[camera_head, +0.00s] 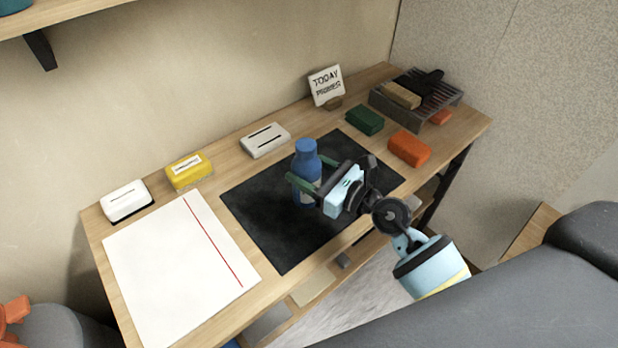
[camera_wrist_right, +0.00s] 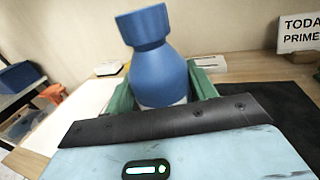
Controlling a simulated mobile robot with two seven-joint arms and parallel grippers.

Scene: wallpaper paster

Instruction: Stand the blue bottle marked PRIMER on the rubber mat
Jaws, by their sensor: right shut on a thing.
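The blue bottle (camera_head: 306,162) is upright over the black rubber mat (camera_head: 270,245) on the bench. Its lower part carries a pale label, mostly hidden by the fingers, and I cannot read it. My right gripper (camera_head: 312,178) reaches in from the right and is shut on the bottle with green fingers on either side. In the right wrist view the bottle's cap and shoulder (camera_wrist_right: 150,60) rise between the fingers, leaning slightly in the picture. Whether its base touches the mat I cannot tell.
A white sheet with a red line (camera_head: 175,270) lies left of the mat. White (camera_head: 128,201), yellow (camera_head: 189,170) and grey (camera_head: 265,140) boxes stand behind. A sign reading TODAY PRIMER (camera_head: 327,86), green (camera_head: 364,120) and orange (camera_head: 409,149) blocks and a tray (camera_head: 385,106) are right.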

